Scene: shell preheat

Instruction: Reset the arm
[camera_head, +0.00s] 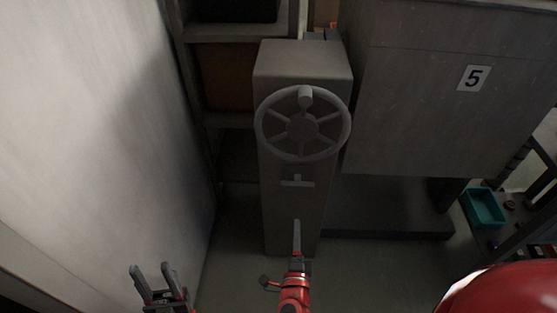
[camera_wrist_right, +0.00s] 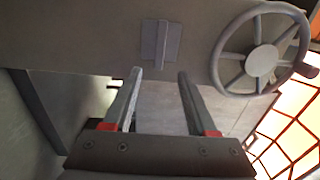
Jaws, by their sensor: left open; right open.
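My left gripper (camera_head: 157,282) is open and empty at the lower left of the head view, near the pale wall. My right arm comes in from the bottom centre, and its gripper (camera_head: 297,236) is in front of the lower part of a grey pedestal (camera_head: 283,215). In the right wrist view my right gripper (camera_wrist_right: 157,90) is open, with nothing between its fingers. A spoked handwheel (camera_head: 302,125) with a knob is on the pedestal above my right gripper. The wheel also shows at the upper right of the right wrist view (camera_wrist_right: 262,60). Both grippers are apart from it.
A small plate with a raised bar (camera_head: 297,181) is below the wheel. A large grey cabinet marked 5 (camera_head: 430,110) stands to the right. A pale wall (camera_head: 90,130) is close on the left. A teal tray (camera_head: 484,208) is on a rack at the far right.

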